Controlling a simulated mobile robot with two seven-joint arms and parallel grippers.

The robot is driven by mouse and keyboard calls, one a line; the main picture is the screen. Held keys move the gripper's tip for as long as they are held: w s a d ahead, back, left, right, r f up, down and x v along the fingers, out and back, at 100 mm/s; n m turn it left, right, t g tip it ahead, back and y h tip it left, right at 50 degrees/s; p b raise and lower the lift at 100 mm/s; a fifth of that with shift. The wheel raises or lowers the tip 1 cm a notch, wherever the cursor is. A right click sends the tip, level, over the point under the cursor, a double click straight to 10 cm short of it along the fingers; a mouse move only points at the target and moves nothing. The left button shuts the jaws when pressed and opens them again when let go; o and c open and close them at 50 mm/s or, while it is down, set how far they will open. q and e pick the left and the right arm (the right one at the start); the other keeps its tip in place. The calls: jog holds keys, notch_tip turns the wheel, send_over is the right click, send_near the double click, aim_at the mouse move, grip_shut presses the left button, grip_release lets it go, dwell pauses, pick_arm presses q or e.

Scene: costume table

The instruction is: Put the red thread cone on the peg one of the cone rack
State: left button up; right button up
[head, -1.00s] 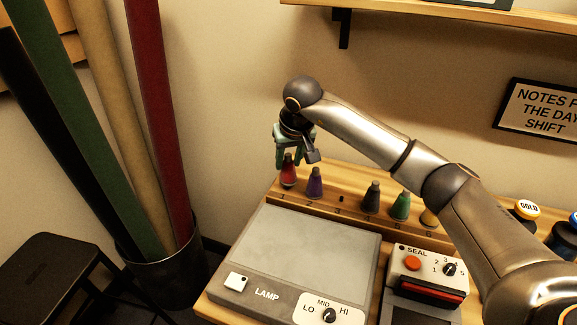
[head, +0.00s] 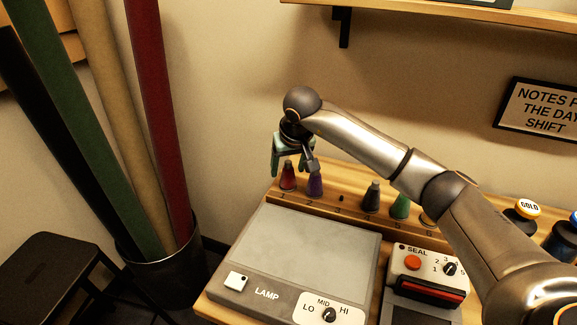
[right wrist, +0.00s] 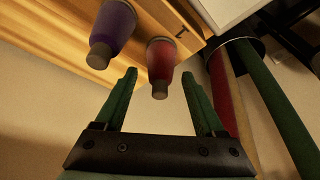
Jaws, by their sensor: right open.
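The red thread cone (head: 288,179) stands upright on the cone rack (head: 340,183) at the place marked 1, at the rack's left end. My right gripper (right wrist: 160,74) is open, with its green fingers spread to either side of the cone's tip in the right wrist view. The red cone also shows there (right wrist: 161,62), with a gap to both fingers. In the head view my right gripper (head: 294,168) hangs over the left end of the rack. My left gripper is not in view.
A purple cone (head: 315,186) stands close by at place 2, near a finger. Place 3 shows a bare peg (head: 341,198). A dark cone (head: 371,196) and a green cone (head: 400,206) stand further right. A lamp box (head: 310,250) lies in front.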

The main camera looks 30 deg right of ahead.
jog(key=shift+r, duration=0.1)
jog(key=shift+r, duration=0.3)
jog(key=v, duration=1.1)
jog(key=shift+r+p, duration=0.25)
jog(key=shift+p, duration=0.15)
